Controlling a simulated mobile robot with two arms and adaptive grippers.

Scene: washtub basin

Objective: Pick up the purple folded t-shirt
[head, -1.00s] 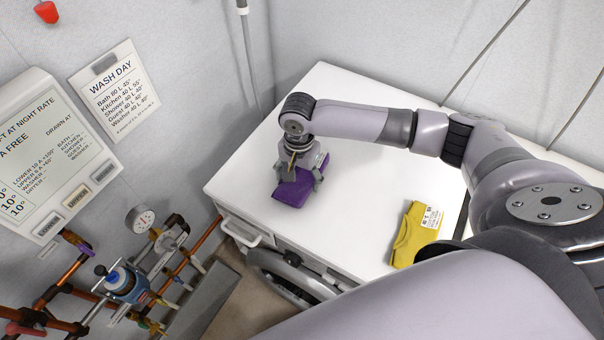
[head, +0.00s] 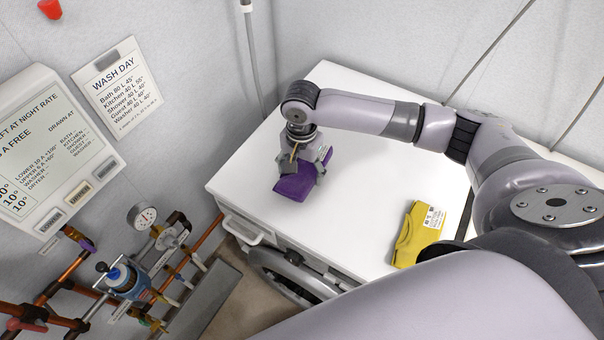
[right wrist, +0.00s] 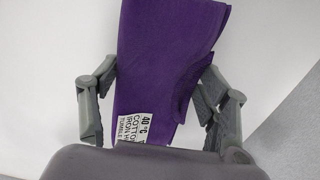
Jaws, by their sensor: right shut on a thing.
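The purple folded t-shirt (head: 292,188) is near the left end of the white machine top in the head view. My right gripper (head: 303,172) is above it, with its fingers closed on the shirt's two sides. In the right wrist view the purple shirt (right wrist: 165,65) runs between the two grey fingers (right wrist: 158,105), with a white care label showing near the palm. The shirt looks tilted and slightly raised; whether its lower edge clears the surface is hard to tell. My left gripper is not in view.
A yellow folded item (head: 418,236) with a white label lies on the white machine top (head: 350,180), near its front edge. Copper pipes and a blue valve (head: 125,280) stand at the lower left. A wall is behind. The top between the two cloths is clear.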

